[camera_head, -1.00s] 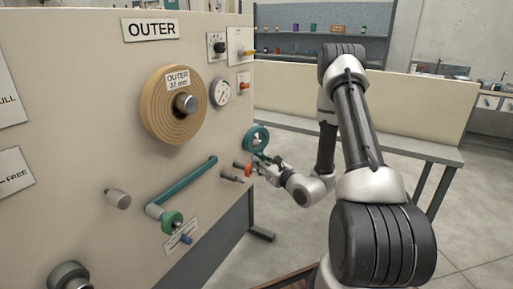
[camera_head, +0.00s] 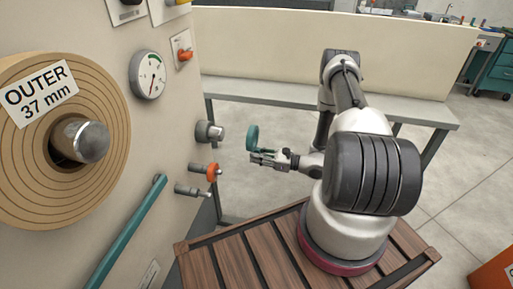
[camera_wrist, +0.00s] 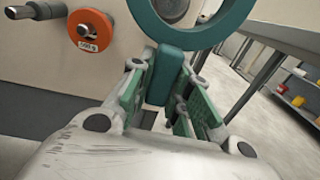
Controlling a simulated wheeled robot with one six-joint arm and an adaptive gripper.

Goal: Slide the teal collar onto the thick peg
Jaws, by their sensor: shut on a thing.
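The teal collar (camera_head: 252,137) is a ring with a block-like tab. My gripper (camera_head: 262,157) is shut on the tab and holds the collar in the air, right of the machine panel. In the wrist view the ring (camera_wrist: 236,18) rises beyond the fingers and its top is cut off. The thick peg (camera_head: 216,132) is a short grey stub on the panel, left of the collar with a visible gap. The collar is not around it. A grey shape shows through the ring in the wrist view; I cannot tell whether it is the peg.
Below the thick peg are a peg with an orange disc (camera_head: 212,172) and a thinner bare peg (camera_head: 193,191). A teal lever (camera_head: 125,235), a gauge (camera_head: 148,74) and a large roll (camera_head: 25,150) are on the panel. A grey bench (camera_head: 290,95) stands behind my arm.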

